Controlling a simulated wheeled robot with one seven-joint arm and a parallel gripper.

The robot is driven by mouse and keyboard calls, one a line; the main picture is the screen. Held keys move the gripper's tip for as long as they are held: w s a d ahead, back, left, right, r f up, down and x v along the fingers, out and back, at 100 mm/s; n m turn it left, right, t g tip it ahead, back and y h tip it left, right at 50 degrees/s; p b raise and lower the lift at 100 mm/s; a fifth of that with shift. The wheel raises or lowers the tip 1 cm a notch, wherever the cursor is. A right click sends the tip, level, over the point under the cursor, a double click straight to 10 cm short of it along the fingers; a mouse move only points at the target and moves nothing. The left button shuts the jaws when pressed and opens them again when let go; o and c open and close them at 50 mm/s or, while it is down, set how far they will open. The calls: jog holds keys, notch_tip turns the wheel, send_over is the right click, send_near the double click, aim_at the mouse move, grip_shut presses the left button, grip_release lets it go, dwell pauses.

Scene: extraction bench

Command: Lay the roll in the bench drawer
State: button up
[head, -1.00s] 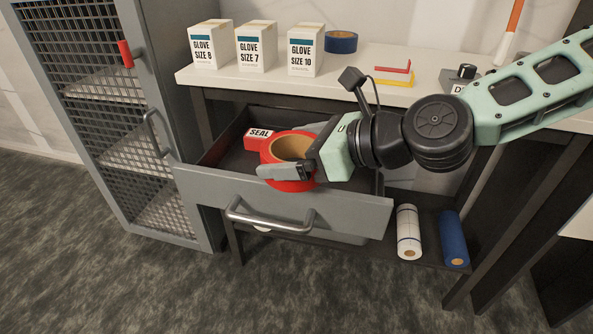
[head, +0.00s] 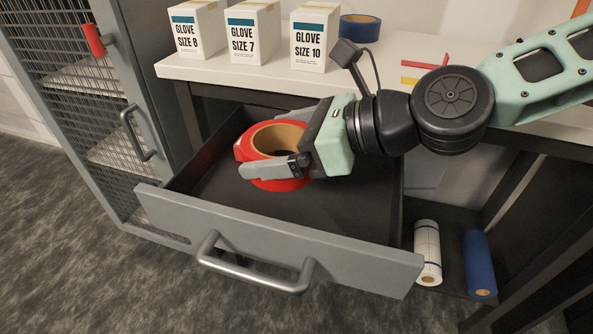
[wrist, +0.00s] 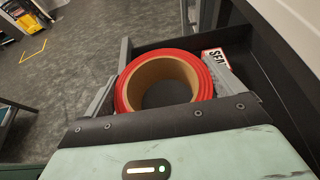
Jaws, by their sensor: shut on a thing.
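The roll is a red tape roll (head: 279,182) with a tan cardboard core. My gripper (head: 275,163) is shut on it, with a finger along its near side in the head view. The roll is held over the open bench drawer (head: 279,246), whose dark inside shows around it. I cannot tell whether the roll touches the drawer floor.
Glove boxes (head: 255,35) and a blue tape roll (head: 360,29) stand on the bench top (head: 225,75). A white roll (head: 428,250) and a blue roll (head: 480,262) lie on the lower shelf at right. A mesh cabinet (head: 50,75) stands at left. The drawer floor right of the roll is bare.

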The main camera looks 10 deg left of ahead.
notch_tip(320, 180, down, 10)
jog(key=b, duration=0.3)
jog(key=shift+r, duration=0.3)
jog(key=o, duration=0.6)
jog(key=shift+o, duration=0.5)
jog(key=p+v, duration=0.4)
jog(key=v, duration=0.8)
